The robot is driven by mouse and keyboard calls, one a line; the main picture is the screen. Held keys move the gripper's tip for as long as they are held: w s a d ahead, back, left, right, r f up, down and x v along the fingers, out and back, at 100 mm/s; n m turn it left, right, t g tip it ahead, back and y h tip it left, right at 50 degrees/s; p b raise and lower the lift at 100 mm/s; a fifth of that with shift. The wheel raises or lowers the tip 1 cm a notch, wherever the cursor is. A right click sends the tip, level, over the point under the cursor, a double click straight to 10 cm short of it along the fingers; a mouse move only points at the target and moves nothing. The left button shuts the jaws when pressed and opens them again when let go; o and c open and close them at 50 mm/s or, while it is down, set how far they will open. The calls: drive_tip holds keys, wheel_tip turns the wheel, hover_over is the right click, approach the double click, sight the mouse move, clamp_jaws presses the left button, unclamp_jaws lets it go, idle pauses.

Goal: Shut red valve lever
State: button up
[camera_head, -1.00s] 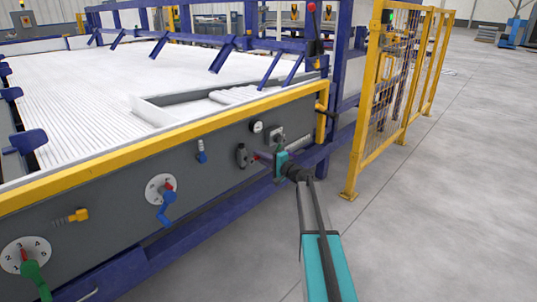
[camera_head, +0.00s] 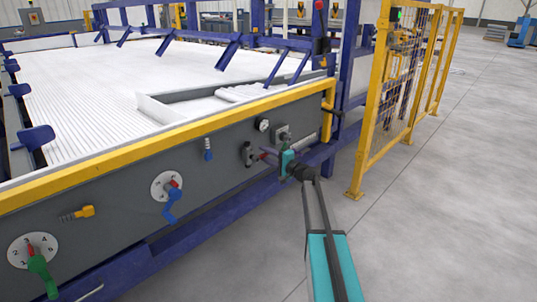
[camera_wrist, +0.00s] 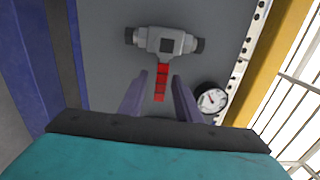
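The red valve lever (camera_wrist: 161,82) shows in the wrist view, sticking out from a grey valve body (camera_wrist: 165,43) on the grey panel. My gripper (camera_wrist: 160,88) is open, with one purple finger on each side of the lever. A gap shows between each finger and the lever, and I see no contact. In the head view my gripper (camera_head: 273,154) is at the right part of the panel, close to the valve body (camera_head: 249,154). The lever is small there and partly hidden by the fingers.
A pressure gauge (camera_wrist: 211,98) sits beside the right finger. A blue-handled dial (camera_head: 167,190), a green-handled dial (camera_head: 34,252) and a small blue valve (camera_head: 208,150) are further left on the panel. A yellow mesh fence (camera_head: 390,100) stands right; open floor lies beyond.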

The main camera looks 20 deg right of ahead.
drive_tip(key=p+v, duration=0.2)
drive_tip(key=v, duration=1.1)
drive_tip(key=shift+s+d, duration=0.15)
drive_tip(key=shift+s, duration=0.1)
drive_tip(key=shift+p, duration=0.35)
